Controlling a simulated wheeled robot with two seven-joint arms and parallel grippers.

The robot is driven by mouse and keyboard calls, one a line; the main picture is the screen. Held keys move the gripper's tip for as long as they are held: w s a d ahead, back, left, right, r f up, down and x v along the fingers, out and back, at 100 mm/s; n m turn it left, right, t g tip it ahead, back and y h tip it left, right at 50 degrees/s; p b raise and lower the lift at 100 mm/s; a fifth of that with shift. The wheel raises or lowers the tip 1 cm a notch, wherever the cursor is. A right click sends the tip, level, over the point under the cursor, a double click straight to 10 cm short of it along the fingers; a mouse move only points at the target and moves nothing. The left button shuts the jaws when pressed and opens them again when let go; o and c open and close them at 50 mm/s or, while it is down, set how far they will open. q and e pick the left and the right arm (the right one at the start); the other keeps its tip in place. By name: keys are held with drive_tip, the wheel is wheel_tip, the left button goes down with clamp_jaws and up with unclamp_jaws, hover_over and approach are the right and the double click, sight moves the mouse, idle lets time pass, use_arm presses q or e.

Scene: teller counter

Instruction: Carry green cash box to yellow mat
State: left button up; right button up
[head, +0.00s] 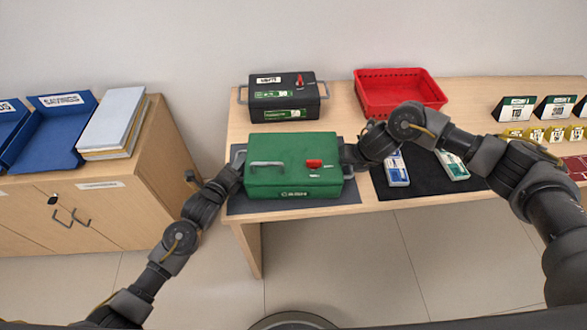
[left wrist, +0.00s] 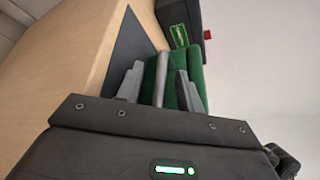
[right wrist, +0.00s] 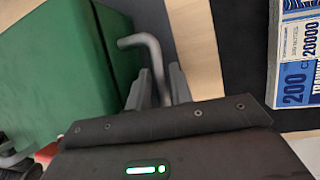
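The green cash box (head: 293,181) sits level on a dark grey mat (head: 240,206) at the counter's left front. It has a top handle, a red piece on the lid and a metal handle on each side. My left gripper (head: 236,168) is open at the left side handle (left wrist: 161,80), with the bar between its fingers and gaps on both sides. No yellow mat shows in any view.
A black cash box (head: 284,98) stands behind the green one. A red tray (head: 399,92) is at the back. A black mat (head: 425,178) with banknote bundles lies right of the box. Number signs (head: 515,109) stand far right. A side cabinet (head: 130,190) with blue trays is at left.

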use_arm(q)
drive_tip(key=c, duration=0.4)
use_arm(e)
drive_tip(key=c, duration=0.4)
use_arm(q)
clamp_jaws()
use_arm(e)
clamp_jaws()
use_arm(q)
drive_tip(key=shift+r, duration=0.2)
use_arm(e)
drive_tip(key=shift+w+r, duration=0.15)
drive_tip(key=shift+r, duration=0.15)
